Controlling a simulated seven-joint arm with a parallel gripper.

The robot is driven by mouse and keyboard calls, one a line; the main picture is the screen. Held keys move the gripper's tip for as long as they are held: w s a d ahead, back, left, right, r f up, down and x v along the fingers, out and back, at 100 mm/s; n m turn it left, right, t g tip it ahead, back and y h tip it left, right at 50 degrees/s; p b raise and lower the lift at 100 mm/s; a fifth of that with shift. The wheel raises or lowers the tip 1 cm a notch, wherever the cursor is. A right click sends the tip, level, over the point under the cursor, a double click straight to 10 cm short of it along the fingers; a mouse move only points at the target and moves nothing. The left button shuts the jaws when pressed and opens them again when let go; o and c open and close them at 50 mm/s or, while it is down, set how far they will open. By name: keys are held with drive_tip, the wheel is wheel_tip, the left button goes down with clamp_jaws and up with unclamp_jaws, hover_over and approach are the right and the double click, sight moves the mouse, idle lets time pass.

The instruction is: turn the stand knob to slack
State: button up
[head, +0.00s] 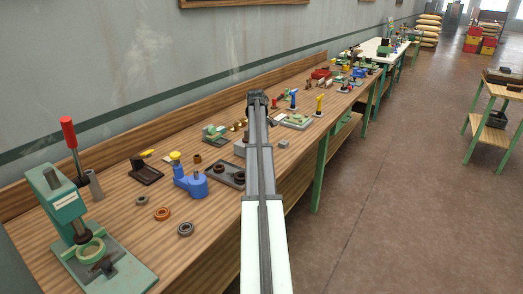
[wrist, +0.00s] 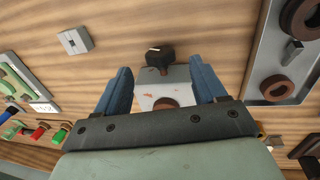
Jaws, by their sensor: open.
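A grey stand (wrist: 178,75) with small red marks on top lies between my gripper's fingers in the wrist view. A black knob (wrist: 160,56) with a short pale mark sits at its far edge, and a brown round part (wrist: 165,103) shows near my palm, partly hidden. My gripper (wrist: 160,67) is open, with one blue finger on each side of the stand; nothing is clearly held. I cannot tell whether the fingers touch the knob. In the head view my gripper (head: 257,98) is over the bench, and my arm hides most of the stand area.
The wooden bench (head: 130,220) holds a dark tray with rings (wrist: 270,88), a small grey block (wrist: 75,41) and a green-framed fixture (wrist: 22,82). In the head view a blue device (head: 190,182) and a green press (head: 75,215) stand nearer, left of my arm.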

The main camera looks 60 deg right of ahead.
drive_tip(key=shift+d+f, duration=0.25)
drive_tip(key=shift+f, duration=1.15)
drive_tip(key=shift+d+f, duration=0.2)
drive_tip(key=shift+f, duration=1.2)
drive_tip(key=c, duration=1.1)
drive_tip(key=shift+o, duration=0.2)
drive_tip(key=shift+s+a+f+h, duration=0.1)
drive_tip(key=shift+a+h, duration=0.35)
drive_tip(key=shift+h, duration=0.55)
drive_tip(key=shift+d+h, duration=0.1)
drive_tip(key=shift+h, duration=1.2)
drive_tip(key=o, duration=1.1)
drive_tip(key=shift+c, duration=0.2)
